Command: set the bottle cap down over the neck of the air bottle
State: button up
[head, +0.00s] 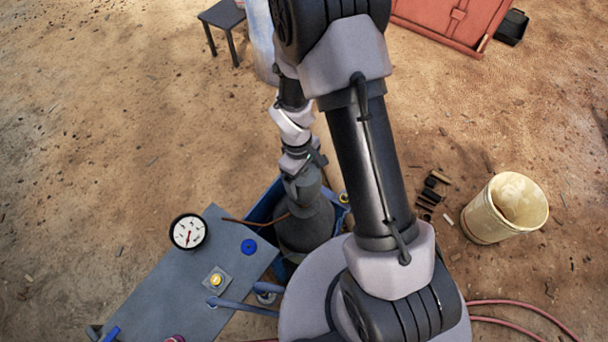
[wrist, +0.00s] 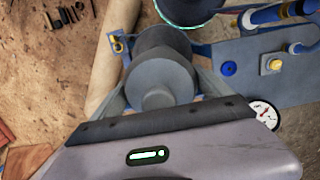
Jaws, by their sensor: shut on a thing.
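My gripper (head: 302,163) points down at the middle of the head view. It is shut on the grey bottle cap (head: 302,187), which also shows between the two fingers in the wrist view (wrist: 156,92). The dark grey air bottle (head: 305,232) stands upright directly below the cap, partly inside a blue frame (head: 266,207). In the wrist view the wider grey body beyond the cap (wrist: 163,62) lines up closely with it. The bottle neck is hidden. I cannot tell whether the cap touches the bottle or hangs just above it.
A grey table (head: 190,290) with a round gauge (head: 188,231), a blue knob (head: 249,246) and a yellow button (head: 216,279) lies left of the bottle. A cream bucket (head: 506,208) stands at the right. Several small dark pieces (head: 430,192) lie on the open dirt ground.

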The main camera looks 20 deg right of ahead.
jog(key=shift+f+b, duration=3.9)
jog(key=shift+f, duration=1.1)
jog(key=shift+r, duration=0.1)
jog(key=o, duration=1.5)
jog(key=r+p, duration=0.2)
jog(key=r, duration=0.3)
jog(key=w+r+p, duration=0.1)
jog(key=r+p, duration=0.1)
jog(key=r, duration=0.4)
jog(key=a+r+p, duration=0.1)
jog(key=r+p, duration=0.2)
jog(key=r, duration=0.3)
jog(key=shift+w+a+r, duration=0.1)
jog(key=shift+w+r, duration=0.05)
jog(key=shift+w, duration=0.2)
